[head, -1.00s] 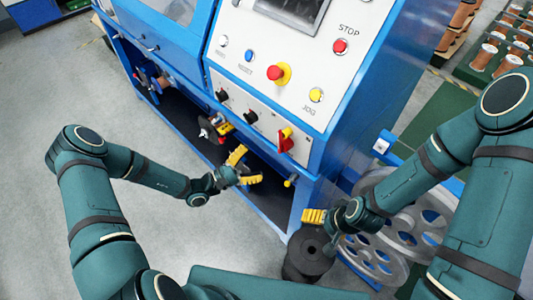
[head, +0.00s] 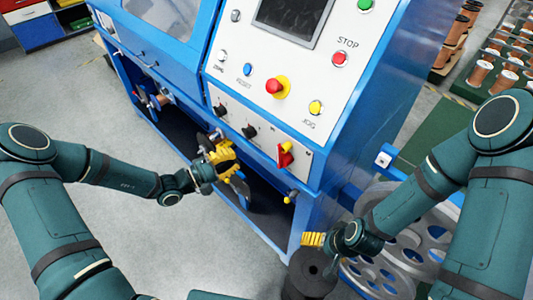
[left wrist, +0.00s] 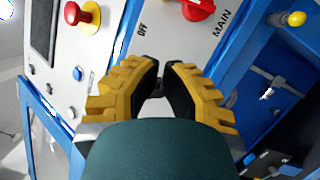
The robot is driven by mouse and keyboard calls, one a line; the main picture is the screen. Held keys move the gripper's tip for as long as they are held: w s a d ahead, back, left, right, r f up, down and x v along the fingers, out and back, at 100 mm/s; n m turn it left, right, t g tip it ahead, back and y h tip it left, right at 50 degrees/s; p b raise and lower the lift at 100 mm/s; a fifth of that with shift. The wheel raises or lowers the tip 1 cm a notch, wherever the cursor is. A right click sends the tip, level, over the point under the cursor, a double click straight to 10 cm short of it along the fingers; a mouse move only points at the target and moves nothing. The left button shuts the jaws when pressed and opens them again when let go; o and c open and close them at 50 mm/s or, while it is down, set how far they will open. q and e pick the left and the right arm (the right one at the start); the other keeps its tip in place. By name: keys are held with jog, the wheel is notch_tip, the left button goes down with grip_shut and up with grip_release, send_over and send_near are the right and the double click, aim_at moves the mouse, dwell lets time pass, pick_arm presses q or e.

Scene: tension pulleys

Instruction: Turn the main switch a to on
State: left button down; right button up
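The main switch a is a red handle on a yellow plate (head: 285,155), low on the white control panel of the blue machine. In the left wrist view the red handle (left wrist: 198,8) is at the top edge, partly cut off, between the labels OFF and MAIN. My left gripper (head: 233,168) has yellow fingers and is left of the switch and slightly below it, apart from it. In the left wrist view its fingers (left wrist: 161,66) are parted with nothing between them. My right gripper (head: 313,240) is below the switch, beside the machine's corner; its finger gap is hidden.
The panel carries a red emergency button (head: 275,87), a yellow jog button (head: 316,107), a red stop button (head: 340,58) and black knobs (head: 249,131). A black spool (head: 308,275) and grey pulley wheels (head: 405,245) stand near my right gripper. Grey floor at left is clear.

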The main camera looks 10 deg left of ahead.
aim_at(283, 155)
pick_arm(q)
jog(key=shift+m+y, duration=0.4)
jog(key=shift+m, duration=0.4)
jog(key=x, duration=0.3)
jog(key=r+x, duration=0.1)
jog(key=x, duration=0.5)
jog(key=shift+w+a+r+b, duration=0.2)
jog(key=shift+r+b, duration=0.1)
jog(key=shift+b, duration=0.05)
jog(key=d, duration=0.1)
jog(key=s+d, duration=0.1)
jog(key=shift+s+d+r, duration=0.2)
jog(key=shift+d, duration=0.15)
jog(key=shift+s+d, duration=0.3)
jog(key=shift+d, duration=0.1)
